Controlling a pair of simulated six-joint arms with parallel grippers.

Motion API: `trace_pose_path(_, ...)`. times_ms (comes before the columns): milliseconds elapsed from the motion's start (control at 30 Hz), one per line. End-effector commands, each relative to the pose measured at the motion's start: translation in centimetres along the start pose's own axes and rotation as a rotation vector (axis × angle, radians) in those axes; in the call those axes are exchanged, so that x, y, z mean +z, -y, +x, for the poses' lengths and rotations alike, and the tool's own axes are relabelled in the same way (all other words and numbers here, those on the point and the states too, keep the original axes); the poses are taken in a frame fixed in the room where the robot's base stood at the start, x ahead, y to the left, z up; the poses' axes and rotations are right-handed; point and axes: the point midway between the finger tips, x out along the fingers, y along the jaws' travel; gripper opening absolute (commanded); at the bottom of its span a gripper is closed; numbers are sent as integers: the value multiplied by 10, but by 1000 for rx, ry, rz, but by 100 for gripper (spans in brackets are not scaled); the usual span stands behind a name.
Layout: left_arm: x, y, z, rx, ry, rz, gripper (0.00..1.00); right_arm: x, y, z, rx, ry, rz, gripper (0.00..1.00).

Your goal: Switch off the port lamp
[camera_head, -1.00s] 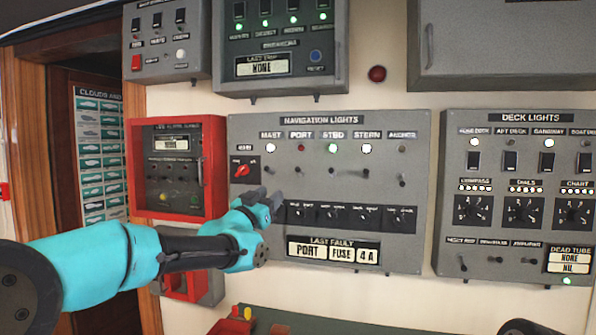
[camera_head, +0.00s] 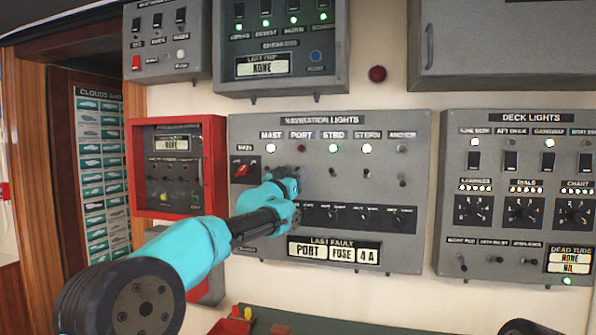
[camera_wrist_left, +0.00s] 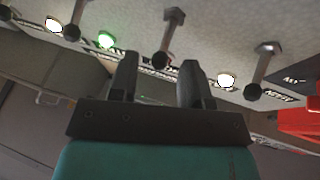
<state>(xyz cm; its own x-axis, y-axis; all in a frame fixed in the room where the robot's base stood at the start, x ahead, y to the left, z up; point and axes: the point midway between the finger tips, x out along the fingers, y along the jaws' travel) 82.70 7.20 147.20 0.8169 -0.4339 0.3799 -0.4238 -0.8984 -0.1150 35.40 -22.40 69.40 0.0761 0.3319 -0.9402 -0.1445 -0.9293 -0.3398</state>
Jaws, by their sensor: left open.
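The grey navigation lights panel (camera_head: 415,225) is on the wall in the head view. Its port lamp (camera_head: 301,148) is a dull dark red, while the mast (camera_head: 270,148), starboard (camera_head: 334,148) and stern (camera_head: 367,148) lamps glow. My left gripper (camera_head: 286,173) is open in front of the panel below the port lamp, covering the port switch there. In the left wrist view the port lever (camera_wrist_left: 168,38) appears between the open fingertips (camera_wrist_left: 160,62); contact cannot be told. The mast lever (camera_wrist_left: 262,65) is to the right there. My right gripper is not in view.
A row of dark knobs (camera_head: 363,215) lies below the switches. A red-framed box (camera_head: 207,165) is close on the left, and the deck lights panel (camera_head: 500,290) is on the right. A green surface (camera_head: 340,325) is below.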

Motion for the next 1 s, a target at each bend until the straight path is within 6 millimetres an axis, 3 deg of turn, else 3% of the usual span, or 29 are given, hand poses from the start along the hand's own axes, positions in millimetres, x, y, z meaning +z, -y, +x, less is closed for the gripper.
trace_pose_path(300,0,0,24,1,-1,0,44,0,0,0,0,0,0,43)
trace_pose_path(667,0,0,26,0,0,-1,44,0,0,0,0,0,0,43)
trace_pose_path(1000,0,0,26,0,0,-1,12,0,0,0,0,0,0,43)
